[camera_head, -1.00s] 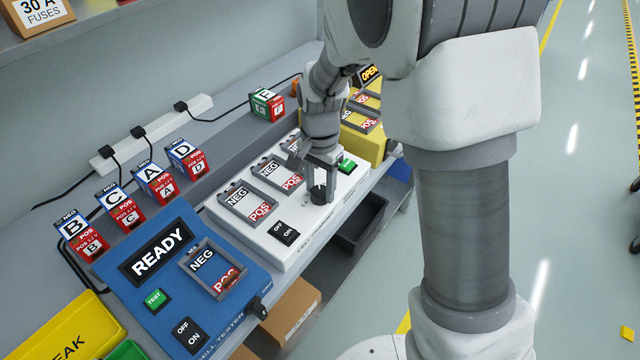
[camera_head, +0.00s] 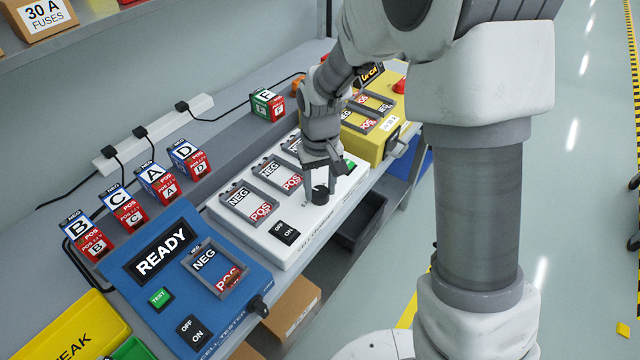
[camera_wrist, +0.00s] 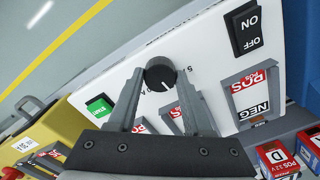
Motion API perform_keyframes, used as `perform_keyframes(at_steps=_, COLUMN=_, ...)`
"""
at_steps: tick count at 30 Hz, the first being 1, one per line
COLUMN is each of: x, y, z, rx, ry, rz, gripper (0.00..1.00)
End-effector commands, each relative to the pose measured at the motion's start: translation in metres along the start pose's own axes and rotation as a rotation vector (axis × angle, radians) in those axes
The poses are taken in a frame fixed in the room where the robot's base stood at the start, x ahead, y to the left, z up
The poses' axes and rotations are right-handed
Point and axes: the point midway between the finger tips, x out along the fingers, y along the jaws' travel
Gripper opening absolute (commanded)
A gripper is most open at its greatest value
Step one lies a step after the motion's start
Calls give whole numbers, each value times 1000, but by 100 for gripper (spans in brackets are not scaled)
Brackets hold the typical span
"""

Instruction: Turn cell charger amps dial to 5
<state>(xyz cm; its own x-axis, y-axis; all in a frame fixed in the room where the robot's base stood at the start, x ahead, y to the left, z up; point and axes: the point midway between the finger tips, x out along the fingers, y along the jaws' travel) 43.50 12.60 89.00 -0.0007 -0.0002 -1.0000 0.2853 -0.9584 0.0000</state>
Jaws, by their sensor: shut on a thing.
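The white cell charger (camera_head: 290,240) sits on the bench with its black round amps dial (camera_head: 320,195) near the front edge. In the wrist view the dial (camera_wrist: 158,72) has a white pointer line toward the lower right, and a printed 5 shows to its right. I cannot read the setting surely. My gripper (camera_head: 318,188) reaches down over the dial. In the wrist view its fingers (camera_wrist: 159,80) are shut on the dial from both sides. The charger's OFF/ON rocker (camera_head: 285,232) and green button (camera_wrist: 100,107) flank the dial.
The blue cell tester (camera_head: 185,275), reading READY, stands to the left. A yellow unit (camera_head: 368,145) stands beyond the charger. Several lettered cells, including cell B (camera_head: 88,240), line the back. The floor to the right is open.

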Motion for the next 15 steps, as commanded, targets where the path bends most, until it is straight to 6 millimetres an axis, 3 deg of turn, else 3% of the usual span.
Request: perform_keyframes(at_steps=15, x=-3, y=0, z=-1, rx=-488, ry=3, rz=0, gripper=0)
